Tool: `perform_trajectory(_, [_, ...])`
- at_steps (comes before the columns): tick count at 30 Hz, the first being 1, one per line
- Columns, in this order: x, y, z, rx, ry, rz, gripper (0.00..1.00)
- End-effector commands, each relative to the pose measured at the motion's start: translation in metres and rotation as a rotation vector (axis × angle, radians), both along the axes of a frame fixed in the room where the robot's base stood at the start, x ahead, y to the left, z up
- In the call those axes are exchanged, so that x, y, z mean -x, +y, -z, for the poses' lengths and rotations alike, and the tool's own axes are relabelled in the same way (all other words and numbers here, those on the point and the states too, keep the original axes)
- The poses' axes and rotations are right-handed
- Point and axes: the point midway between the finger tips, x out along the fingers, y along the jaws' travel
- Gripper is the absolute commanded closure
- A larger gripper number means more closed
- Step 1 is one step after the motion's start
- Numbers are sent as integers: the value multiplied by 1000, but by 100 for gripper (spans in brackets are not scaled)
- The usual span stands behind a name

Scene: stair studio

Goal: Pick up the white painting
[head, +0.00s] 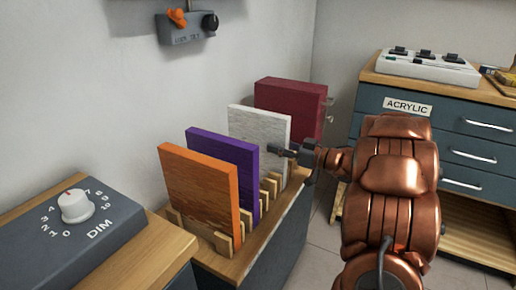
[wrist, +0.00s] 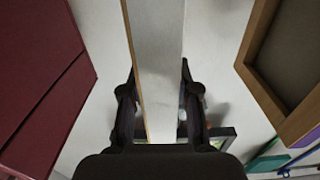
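The white painting (head: 260,128) stands upright in a slotted wooden rack, between a purple panel and a dark red one. My gripper (head: 284,151) is at its right-hand edge in the head view, with one dark finger against the front face and the other finger hidden behind the panel. In the wrist view the painting's pale narrow edge (wrist: 160,45) runs between the two fingers of my gripper (wrist: 158,68). Both fingertips meet its sides with no visible gap, so my gripper looks shut on it.
An orange panel (head: 200,190) and a purple panel (head: 236,165) stand left in the rack (head: 222,243). A dark red panel (head: 290,107) is close behind the white painting. The ACRYLIC drawer cabinet (head: 450,128) stands right. A dimmer box (head: 75,230) is at front left.

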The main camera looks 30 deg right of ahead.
Motion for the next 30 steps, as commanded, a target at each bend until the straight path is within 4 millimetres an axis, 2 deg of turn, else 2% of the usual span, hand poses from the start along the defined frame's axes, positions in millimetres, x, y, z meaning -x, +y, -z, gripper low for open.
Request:
perform_trajectory(1, [0,0,0,0,0,0,78])
perform_trajectory(6, [0,0,0,0,0,0,96])
perform_trajectory(8, [0,0,0,0,0,0,100])
perform_trajectory(23, [0,0,-3,0,-1,1,100])
perform_trajectory(26, [0,0,-13,2,-2,1,100])
perform_trajectory(30, [0,-1,-37,3,-3,1,100])
